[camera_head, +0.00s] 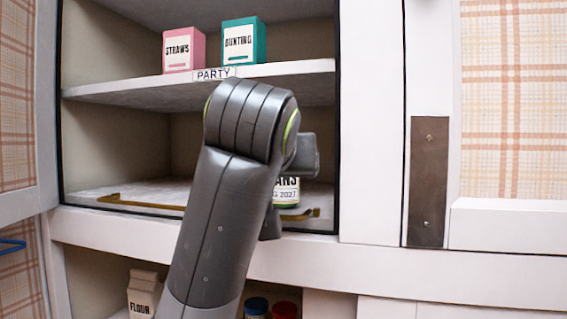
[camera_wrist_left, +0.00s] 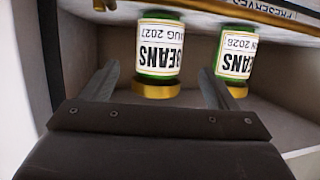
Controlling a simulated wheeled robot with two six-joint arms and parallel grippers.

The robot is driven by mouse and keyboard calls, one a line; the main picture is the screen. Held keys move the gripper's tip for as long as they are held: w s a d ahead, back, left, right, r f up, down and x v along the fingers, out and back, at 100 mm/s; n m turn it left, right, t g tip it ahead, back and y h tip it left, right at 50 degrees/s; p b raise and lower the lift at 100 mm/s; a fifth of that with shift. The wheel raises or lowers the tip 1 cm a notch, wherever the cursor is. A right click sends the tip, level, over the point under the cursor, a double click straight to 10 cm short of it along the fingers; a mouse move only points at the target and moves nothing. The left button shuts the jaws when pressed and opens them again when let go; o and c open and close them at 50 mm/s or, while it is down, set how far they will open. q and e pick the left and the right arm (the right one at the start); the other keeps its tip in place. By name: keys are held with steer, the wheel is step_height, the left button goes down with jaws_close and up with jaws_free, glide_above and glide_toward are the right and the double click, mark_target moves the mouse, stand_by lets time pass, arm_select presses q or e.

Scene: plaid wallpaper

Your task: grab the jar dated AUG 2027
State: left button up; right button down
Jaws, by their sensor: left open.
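The jar dated AUG 2027 (camera_wrist_left: 158,48) is a green beans jar with a white label and gold lid, upside down in the left wrist view. In the head view it is partly hidden behind my left arm, with part of its label (camera_head: 286,190) showing. A second beans jar (camera_wrist_left: 236,55), with a label ending in 2028, stands to its right in the wrist view. My left gripper (camera_wrist_left: 158,68) is open, its fingers pointing toward the AUG 2027 jar. The right finger appears in front of the gap between the jars. The gripper is mostly hidden in the head view.
A PRESERVES label (camera_wrist_left: 268,8) is on the shelf edge. Above, the PARTY shelf (camera_head: 120,90) holds a pink STRAWS box (camera_head: 184,50) and a teal BUNTING box (camera_head: 244,42). Below stand a FLOUR bag (camera_head: 144,293) and blue-lidded (camera_head: 256,305) and red-lidded (camera_head: 285,309) containers.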

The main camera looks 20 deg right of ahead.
arm_select(q)
steer(key=shift+x, duration=1.05)
steer(key=shift+w+d+r+p, duration=0.15)
steer(key=shift+w+p, duration=0.2)
steer(key=shift+p, duration=0.3)
steer(key=p+x, duration=0.1)
steer(key=x, duration=0.1)
steer(key=p+x, duration=0.1)
steer(key=x, duration=0.1)
steer(key=shift+d+r+p, duration=0.1)
steer(key=shift+r+p, duration=0.2)
steer(key=shift+w+d+f, duration=0.1)
steer(key=shift+w+f, duration=0.1)
steer(key=shift+w, duration=0.05)
steer(key=shift+c, duration=0.2)
steer(key=shift+s, duration=0.1)
steer(key=shift+c, duration=1.2)
steer(key=c, duration=0.9)
